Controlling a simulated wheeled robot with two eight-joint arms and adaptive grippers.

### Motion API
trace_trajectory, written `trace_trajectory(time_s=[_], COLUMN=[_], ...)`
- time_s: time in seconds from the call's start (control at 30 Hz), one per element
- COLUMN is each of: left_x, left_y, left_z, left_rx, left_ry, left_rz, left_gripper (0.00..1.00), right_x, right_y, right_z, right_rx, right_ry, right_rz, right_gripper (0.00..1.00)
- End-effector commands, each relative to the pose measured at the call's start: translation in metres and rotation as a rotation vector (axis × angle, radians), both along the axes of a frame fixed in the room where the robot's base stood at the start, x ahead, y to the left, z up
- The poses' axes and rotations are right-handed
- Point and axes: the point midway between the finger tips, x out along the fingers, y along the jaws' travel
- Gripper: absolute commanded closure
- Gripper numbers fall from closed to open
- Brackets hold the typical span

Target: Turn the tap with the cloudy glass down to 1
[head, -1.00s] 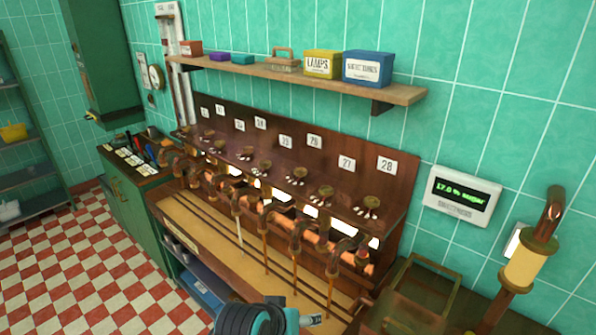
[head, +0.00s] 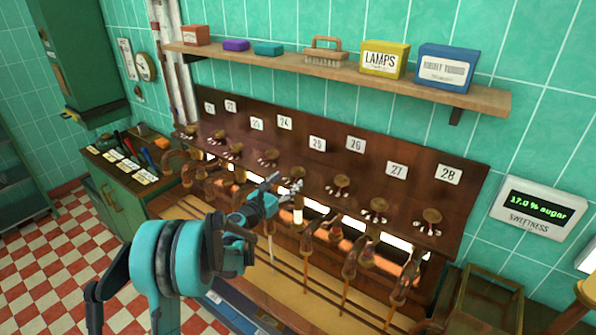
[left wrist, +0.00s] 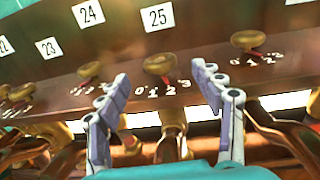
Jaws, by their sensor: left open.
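My left gripper (head: 285,184) is open in front of the tap row in the head view. In the left wrist view its two fingers (left wrist: 160,74) stand on either side of the brass tap knob under plate 25 (left wrist: 158,65), apart from it. That knob has a red pointer hanging toward the scale marks 0 to 3; I cannot read its setting surely. A pale glass (head: 298,215) shows just below the gripper in the head view; whether it is the cloudy one is hard to tell. My right gripper is in neither view.
Neighbouring knobs sit close by, such as those under plates 26 (head: 342,181), 27 (head: 379,205) and 28 (head: 432,215). Copper pipes (head: 350,260) jut out below. A shelf with boxes (head: 330,66) hangs above. A wall display (head: 541,206) reads 17.0 % sugar.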

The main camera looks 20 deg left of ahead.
Motion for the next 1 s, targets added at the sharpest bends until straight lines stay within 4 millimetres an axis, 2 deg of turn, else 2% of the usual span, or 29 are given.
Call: trace_trajectory(time_s=[0.43,0.6,0.83,0.87,1.0], left_x=[0.063,0.072,0.073,0.073,0.073], left_y=[-0.018,-0.021,-0.021,-0.021,-0.021], left_z=[-0.002,0.000,0.000,0.000,0.000], left_rx=[-0.007,-0.006,-0.006,-0.006,-0.006], left_ry=[0.000,0.000,0.001,0.001,0.001], left_rz=[0.000,0.001,0.000,0.000,0.000], left_gripper=[0.34,0.34,0.34,0.39,0.76], right_x=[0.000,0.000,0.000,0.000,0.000], right_y=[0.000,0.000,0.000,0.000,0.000], right_z=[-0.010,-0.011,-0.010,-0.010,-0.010], right_rx=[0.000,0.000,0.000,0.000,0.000], right_ry=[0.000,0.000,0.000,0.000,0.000], right_rz=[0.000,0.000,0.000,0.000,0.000], right_gripper=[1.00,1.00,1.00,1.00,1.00])
